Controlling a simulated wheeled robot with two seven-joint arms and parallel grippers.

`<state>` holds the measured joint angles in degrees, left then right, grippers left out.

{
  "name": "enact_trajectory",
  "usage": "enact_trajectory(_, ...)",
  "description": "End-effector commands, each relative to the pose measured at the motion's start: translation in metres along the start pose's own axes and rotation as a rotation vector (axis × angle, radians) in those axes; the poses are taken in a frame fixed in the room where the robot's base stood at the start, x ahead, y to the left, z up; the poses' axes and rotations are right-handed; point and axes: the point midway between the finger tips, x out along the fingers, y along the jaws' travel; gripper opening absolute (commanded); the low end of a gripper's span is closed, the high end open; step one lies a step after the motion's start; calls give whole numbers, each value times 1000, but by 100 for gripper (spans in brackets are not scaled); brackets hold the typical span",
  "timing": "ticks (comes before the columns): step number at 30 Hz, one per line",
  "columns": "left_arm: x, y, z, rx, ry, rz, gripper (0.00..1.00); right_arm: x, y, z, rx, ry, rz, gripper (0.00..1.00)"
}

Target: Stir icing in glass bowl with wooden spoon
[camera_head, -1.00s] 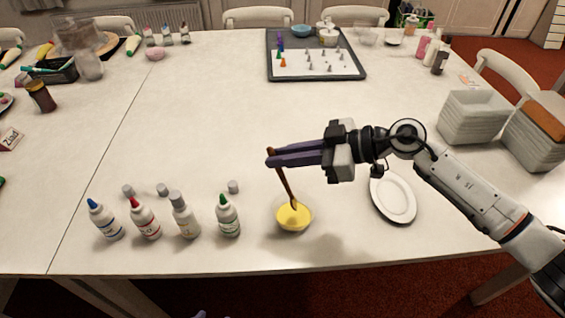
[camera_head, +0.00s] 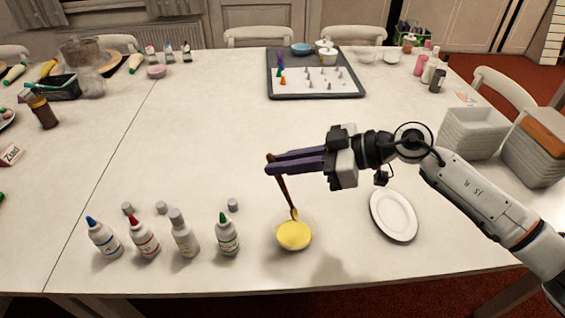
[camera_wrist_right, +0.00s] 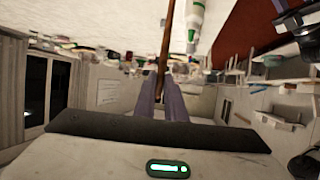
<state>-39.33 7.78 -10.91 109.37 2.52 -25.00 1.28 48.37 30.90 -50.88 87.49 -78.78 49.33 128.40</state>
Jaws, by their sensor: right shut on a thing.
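The small bowl (camera_head: 294,245) of yellow icing (camera_head: 293,232) stands near the table's front edge. My right gripper (camera_head: 268,163) is shut on the upper end of the brown wooden spoon (camera_head: 283,190), above and behind the bowl. The spoon slants down and right. Its yellow-coated head (camera_head: 295,214) shows at or just above the bowl's far rim; whether it touches the icing is unclear. In the right wrist view the spoon handle (camera_wrist_right: 165,45) stands between the purple fingers (camera_wrist_right: 162,95). My left gripper is out of view.
Several squeeze bottles (camera_head: 184,238) with loose grey caps (camera_head: 233,205) stand left of the bowl. A white plate (camera_head: 393,215) lies to the right under my arm. Stacked containers (camera_head: 472,133) stand farther right. The table's middle is clear, with a tray (camera_head: 316,97) at the back.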

Motion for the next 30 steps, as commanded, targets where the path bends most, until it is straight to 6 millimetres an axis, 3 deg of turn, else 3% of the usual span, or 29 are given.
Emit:
enact_trajectory(14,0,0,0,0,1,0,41,-1,0,-2,-1,1,1,0)
enact_trajectory(24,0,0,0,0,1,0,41,-15,1,-36,-3,1,1,0)
enact_trajectory(30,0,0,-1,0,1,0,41,-20,0,-46,0,0,0,0)
